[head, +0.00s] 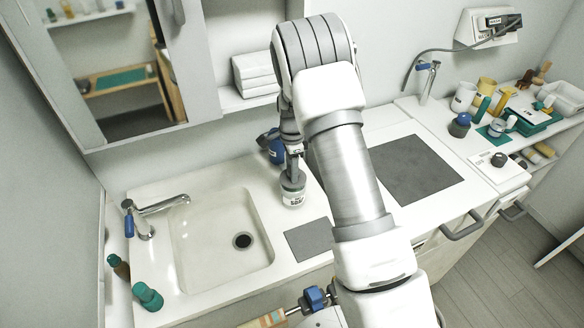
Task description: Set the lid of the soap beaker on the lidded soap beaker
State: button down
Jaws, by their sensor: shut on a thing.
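The soap beaker (293,198), a small pale pot with dark lettering on its label, stands upright on the counter just right of the sink. My gripper (294,174) points down directly above it, its fingertips at the beaker's top. The gripper is shut on a small greenish-grey piece, apparently the lid (293,183). The lid appears at the beaker's mouth, in line with it. The view is too small to tell whether it is fully seated or slightly above the rim. My fingers partly hide the lid.
The sink (190,262) with its tap (160,206) lies left. A blue bottle (275,150) stands close behind the gripper. A grey mat (308,240) lies in front to the right, and a dark panel (425,178) farther right. Several containers crowd the far-right counter.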

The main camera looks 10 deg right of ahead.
jog(key=shift+f+b, duration=0.8)
jog(key=shift+f, duration=0.3)
dwell(0.6)
jog(key=shift+c, duration=1.7)
grip_release()
notch_tip(320, 180, up, 18)
jog(key=shift+f+b, duration=0.25)
jog(key=shift+b, duration=0.05)
